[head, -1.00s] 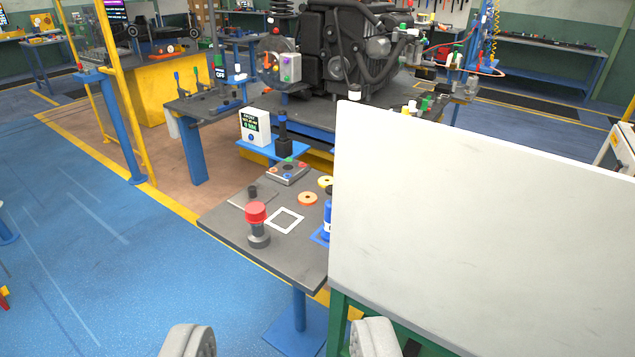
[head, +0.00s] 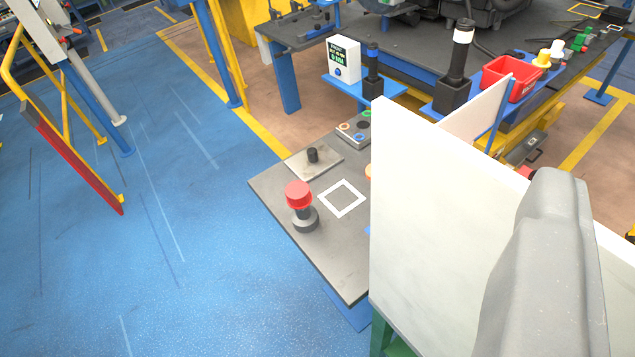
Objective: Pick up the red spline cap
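The red spline cap (head: 298,194) is a round red cap on top of a dark grey post with a wide round base. It stands upright on the grey table (head: 272,194), near its left edge, left of a white square outline (head: 341,198). A large light grey part of my own arm or gripper (head: 545,265) fills the lower right, in front of a white panel. It is well right of the cap and not touching it. I cannot make out two separate fingertips, so the opening is not visible.
A tall white panel (head: 430,200) stands at the table's right side and hides part of it. A plate with a small black knob (head: 312,156) lies behind the cap. A red bin (head: 508,80) sits on the bench behind. Blue floor left of the table is open.

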